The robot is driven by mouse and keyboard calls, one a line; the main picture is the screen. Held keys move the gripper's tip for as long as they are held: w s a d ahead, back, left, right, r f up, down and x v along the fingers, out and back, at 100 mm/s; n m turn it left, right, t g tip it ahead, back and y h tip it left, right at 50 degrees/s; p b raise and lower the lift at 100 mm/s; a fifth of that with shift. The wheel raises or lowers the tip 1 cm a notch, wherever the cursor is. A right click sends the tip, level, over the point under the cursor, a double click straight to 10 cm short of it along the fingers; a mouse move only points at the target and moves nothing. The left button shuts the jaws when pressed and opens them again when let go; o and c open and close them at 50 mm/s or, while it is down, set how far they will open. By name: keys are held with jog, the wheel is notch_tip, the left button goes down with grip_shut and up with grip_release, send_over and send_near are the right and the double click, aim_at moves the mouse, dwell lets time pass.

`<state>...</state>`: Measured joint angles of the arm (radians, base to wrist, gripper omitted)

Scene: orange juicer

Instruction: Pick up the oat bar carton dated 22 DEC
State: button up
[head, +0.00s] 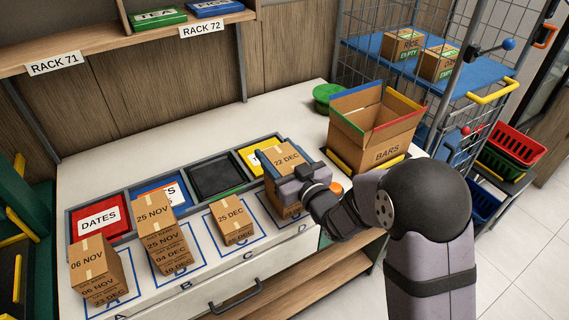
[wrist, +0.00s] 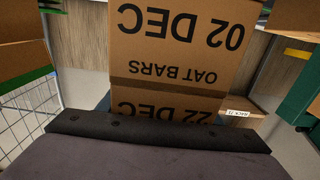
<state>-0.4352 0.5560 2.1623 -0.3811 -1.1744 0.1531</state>
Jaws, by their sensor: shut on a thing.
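The oat bar carton dated 22 DEC (head: 284,156) is brown cardboard with a tape strip and sits at the top of the stack in the rightmost marked bay. My gripper (head: 287,168) is shut on it, with jaws at its sides. In the wrist view its printed side (wrist: 165,107) shows upside down, partly hidden by my gripper's dark edge. A carton marked OAT BARS and 02 DEC (wrist: 178,40) adjoins it there. I see no clear gap between the two. My gripper and arm hide much of the lower stack in the head view.
An open box marked BARS (head: 385,152) stands on the right of the counter. Other bays hold a 25 DEC carton (head: 232,220), a 25 NOV stack (head: 155,222) and a 06 NOV stack (head: 90,260). Trays line the bays' back. A wire cage (head: 350,40) stands behind.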

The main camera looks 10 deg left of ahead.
jog(key=shift+r, duration=0.1)
notch_tip(320, 180, up, 10)
jog(key=shift+f+b, duration=0.1)
jog(key=shift+b, duration=0.55)
